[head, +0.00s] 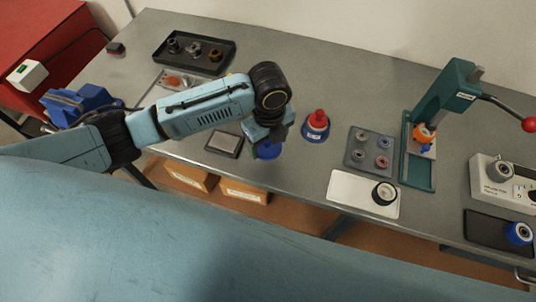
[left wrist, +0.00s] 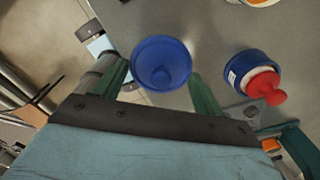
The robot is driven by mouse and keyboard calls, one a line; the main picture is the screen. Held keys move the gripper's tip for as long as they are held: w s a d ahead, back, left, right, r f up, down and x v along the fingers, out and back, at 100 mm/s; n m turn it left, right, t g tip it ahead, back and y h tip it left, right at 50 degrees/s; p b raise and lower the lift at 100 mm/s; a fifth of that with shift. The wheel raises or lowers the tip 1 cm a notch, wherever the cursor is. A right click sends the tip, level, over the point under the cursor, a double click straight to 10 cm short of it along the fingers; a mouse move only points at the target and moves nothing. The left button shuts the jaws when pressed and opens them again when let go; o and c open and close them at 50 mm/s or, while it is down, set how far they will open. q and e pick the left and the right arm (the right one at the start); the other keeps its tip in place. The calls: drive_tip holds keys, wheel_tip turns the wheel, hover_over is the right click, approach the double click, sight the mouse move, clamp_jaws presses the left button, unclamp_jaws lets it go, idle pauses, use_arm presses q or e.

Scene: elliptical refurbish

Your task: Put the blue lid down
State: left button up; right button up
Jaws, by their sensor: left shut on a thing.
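The blue lid (head: 267,152) is under my left gripper (head: 266,138), near the front edge of the workbench. My right gripper is not in view.
A small dark-framed pad (head: 225,144) lies left of the lid. Right are a grey tray with several rings (head: 350,160), a white plate (head: 350,193) and a green press (head: 408,165). A black parts tray (head: 180,63) is behind. Bench (head: 300,178) is bare near the front edge.

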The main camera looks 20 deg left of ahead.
sight(268, 142)
use_arm(q)
drive_tip(key=shift+f, duration=3.45)
drive_tip(key=shift+f, duration=0.15)
drive_tip(key=o, duration=0.9)
drive_tip(key=shift+o, duration=0.2)
wheel_tip(268, 142, up, 12)
drive_tip(key=shift+r, duration=0.2)
